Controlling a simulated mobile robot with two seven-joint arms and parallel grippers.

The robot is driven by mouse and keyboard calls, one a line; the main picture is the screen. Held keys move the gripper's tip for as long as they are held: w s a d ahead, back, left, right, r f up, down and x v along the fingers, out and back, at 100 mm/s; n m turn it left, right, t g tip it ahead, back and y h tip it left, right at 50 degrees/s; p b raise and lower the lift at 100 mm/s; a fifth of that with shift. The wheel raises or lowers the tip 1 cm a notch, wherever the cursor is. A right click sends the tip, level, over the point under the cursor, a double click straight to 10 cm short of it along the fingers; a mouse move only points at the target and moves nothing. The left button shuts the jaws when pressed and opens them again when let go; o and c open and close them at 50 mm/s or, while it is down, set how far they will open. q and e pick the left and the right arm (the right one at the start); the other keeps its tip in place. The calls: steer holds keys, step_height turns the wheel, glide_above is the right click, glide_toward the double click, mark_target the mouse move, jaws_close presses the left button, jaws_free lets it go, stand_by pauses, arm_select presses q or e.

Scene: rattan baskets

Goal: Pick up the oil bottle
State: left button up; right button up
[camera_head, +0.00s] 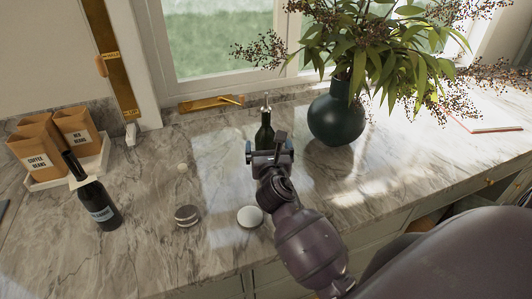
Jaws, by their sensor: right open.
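The oil bottle (265,133) is dark green with a metal pour spout and stands upright on the marble counter near the window. My right gripper (269,150) is open, with its fingers spread to the left and right in front of the lower part of the bottle. The gripper hides the bottle's base. I cannot tell whether the bottle is between the fingers or just beyond them. My left gripper is not in view.
A dark round vase (336,117) with leafy branches stands close on the right. A dark labelled bottle (100,208), a small round jar (187,215) and a white disc (250,216) are nearer. Paper bags (38,148) sit on a tray at left. Counter left of the oil bottle is clear.

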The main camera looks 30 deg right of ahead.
mark_target(266, 141)
step_height(266, 141, down, 3)
steer(key=shift+f+b, duration=0.15)
steer(key=shift+b, duration=0.3)
steer(key=shift+x, duration=3.8)
steer(key=shift+f, duration=0.2)
steer(key=shift+c, duration=0.3)
steer(key=shift+r, duration=0.1)
steer(key=c, duration=1.4)
